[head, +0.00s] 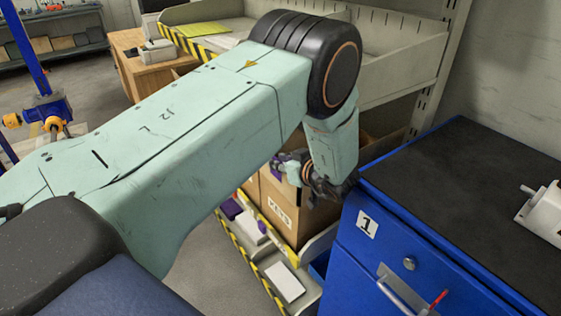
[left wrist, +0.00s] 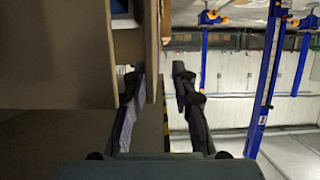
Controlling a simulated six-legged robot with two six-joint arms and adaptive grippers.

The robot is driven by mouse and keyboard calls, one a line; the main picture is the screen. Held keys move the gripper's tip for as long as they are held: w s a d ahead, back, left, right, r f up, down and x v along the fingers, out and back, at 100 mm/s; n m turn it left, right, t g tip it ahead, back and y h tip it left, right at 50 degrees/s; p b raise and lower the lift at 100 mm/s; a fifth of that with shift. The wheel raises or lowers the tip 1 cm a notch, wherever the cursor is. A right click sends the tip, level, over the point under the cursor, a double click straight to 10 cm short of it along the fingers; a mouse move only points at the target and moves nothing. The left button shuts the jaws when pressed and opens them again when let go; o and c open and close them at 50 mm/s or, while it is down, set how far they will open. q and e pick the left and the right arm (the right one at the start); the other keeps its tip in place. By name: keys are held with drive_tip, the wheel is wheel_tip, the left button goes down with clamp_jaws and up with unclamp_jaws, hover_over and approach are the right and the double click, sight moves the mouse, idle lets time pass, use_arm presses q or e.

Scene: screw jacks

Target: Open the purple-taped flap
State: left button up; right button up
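A cardboard box (head: 312,218) with a white label stands on the shelf rack beside the blue cabinet. My left gripper (head: 290,168) is at the top of this box, partly hidden by its own wrist. A small purplish patch shows there, but I cannot tell whether it is tape or part of the gripper. A brown cardboard panel (left wrist: 60,60) fills the left, and a thin cardboard edge (left wrist: 152,45) lies just beyond the left finger. No purple-taped flap is clearly visible. My right gripper is out of view.
A blue cabinet (head: 400,232) marked 1, with a dark top (head: 470,180), stands close to the gripper's right. A shelf (head: 390,65) is above and behind the box. White and purple items (head: 250,228) lie on the lower shelf. Open floor lies left.

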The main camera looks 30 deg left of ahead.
use_arm(q)
drive_tip(key=shift+w+a+f, duration=0.15)
drive_tip(key=shift+w+f, duration=0.2)
drive_tip(key=c, duration=0.3)
drive_tip(key=shift+a, duration=0.1)
drive_tip(key=shift+c, duration=1)
drive_tip(key=shift+s+r, duration=0.2)
clamp_jaws()
drive_tip(key=shift+w, duration=0.1)
